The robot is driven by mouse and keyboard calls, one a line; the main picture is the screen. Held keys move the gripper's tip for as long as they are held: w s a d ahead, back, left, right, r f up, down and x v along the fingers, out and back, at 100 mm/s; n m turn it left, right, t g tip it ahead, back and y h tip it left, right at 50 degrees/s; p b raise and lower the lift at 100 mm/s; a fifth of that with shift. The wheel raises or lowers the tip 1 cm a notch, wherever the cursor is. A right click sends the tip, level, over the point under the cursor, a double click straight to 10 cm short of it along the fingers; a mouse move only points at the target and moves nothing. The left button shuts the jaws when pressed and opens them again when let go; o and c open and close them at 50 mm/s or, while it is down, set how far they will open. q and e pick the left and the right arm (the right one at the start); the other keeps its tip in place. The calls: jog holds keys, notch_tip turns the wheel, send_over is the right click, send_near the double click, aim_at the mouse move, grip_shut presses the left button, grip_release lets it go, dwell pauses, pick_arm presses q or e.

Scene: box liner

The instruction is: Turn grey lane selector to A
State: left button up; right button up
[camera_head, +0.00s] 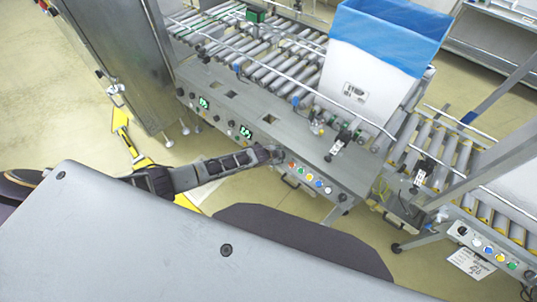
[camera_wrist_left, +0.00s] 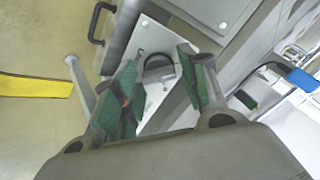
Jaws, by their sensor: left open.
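My left gripper (camera_head: 277,155) reaches to the front control panel of the roller conveyor (camera_head: 262,118). It is beside the row of coloured buttons (camera_head: 310,179) and covers the panel there. In the left wrist view my left gripper (camera_wrist_left: 158,58) is open, with a green-padded finger on each side. Between the fingers, on a pale plate, is a grey piece with a dark curved rim (camera_wrist_left: 158,66), which looks like the grey lane selector. Contact cannot be told, and no letter is readable. The selector is hidden by the gripper in the head view. My right gripper is not in view.
A white box with a blue liner (camera_head: 388,38) stands on the conveyor behind the panel. A second button panel (camera_head: 490,248) is at the right. A black handle (camera_wrist_left: 100,22) shows near the gripper.

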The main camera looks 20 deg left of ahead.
pick_arm(q)
jog(key=v, duration=1.2)
dwell(0.7)
jog(key=shift+w, duration=0.1)
dwell(0.3)
jog(key=shift+r, duration=0.1)
